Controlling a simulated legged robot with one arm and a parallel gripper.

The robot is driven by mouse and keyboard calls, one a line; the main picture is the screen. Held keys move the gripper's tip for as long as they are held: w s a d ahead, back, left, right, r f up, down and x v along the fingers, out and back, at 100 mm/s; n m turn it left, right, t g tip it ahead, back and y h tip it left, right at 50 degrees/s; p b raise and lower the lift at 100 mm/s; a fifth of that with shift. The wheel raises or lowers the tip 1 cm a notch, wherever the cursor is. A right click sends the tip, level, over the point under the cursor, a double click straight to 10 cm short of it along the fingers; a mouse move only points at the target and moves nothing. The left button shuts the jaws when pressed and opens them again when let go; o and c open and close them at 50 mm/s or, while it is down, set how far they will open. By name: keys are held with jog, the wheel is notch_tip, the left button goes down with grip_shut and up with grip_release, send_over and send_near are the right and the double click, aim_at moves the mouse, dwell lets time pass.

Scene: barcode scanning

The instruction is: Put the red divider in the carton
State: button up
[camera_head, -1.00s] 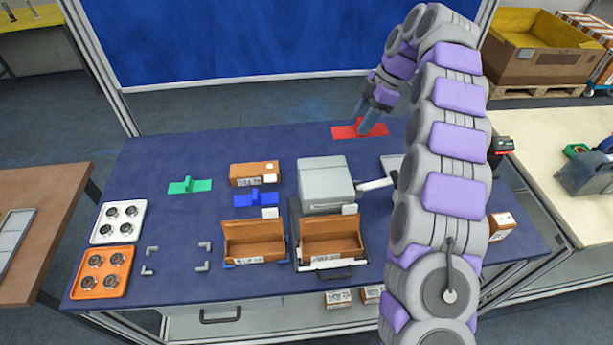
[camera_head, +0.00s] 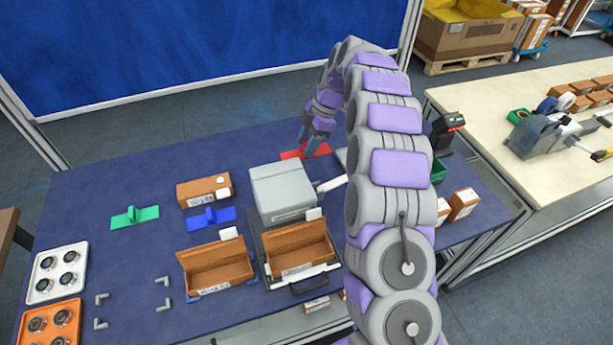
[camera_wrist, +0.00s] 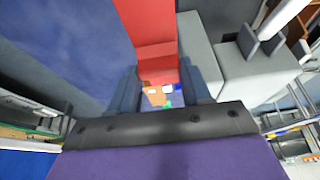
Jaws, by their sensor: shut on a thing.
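My gripper (camera_head: 315,140) is at the far side of the table, behind the grey box-shaped machine. It is shut on the red divider (camera_head: 292,154), which is partly hidden by the fingers and the machine. In the wrist view the red divider (camera_wrist: 148,30) rises between the two dark fingers. I cannot tell whether it is clear of the table. Two open brown cartons stand at the front: a left carton (camera_head: 217,269) and a right carton (camera_head: 297,251) on a dark tray. No divider is visible inside either.
The grey machine (camera_head: 283,193) stands between my gripper and the right carton. A green divider (camera_head: 135,216), a blue divider (camera_head: 210,219) and a closed brown box (camera_head: 204,190) lie to the left. White (camera_head: 58,271) and orange (camera_head: 50,325) trays sit at the left edge.

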jog(key=f, duration=0.3)
jog(key=d+f+b, duration=0.1)
jog(key=f, duration=0.5)
jog(key=shift+d, duration=0.4)
jog(key=shift+a+f+b, duration=0.35)
jog(key=shift+a+f, duration=0.25)
jog(key=shift+f, duration=0.2)
notch_tip(320, 180, down, 2)
jog(key=shift+f, duration=0.25)
jog(key=shift+d+f+b, duration=0.2)
jog(key=shift+f+b, duration=0.1)
jog(key=shift+f, duration=0.05)
jog(key=shift+d, duration=0.25)
jog(key=shift+f, duration=0.1)
jog(key=o, duration=0.7)
jog(key=shift+a, duration=0.15)
jog(key=shift+c, duration=0.2)
jog(key=o, duration=0.4)
jog(key=shift+a, duration=0.2)
jog(key=shift+c, duration=0.2)
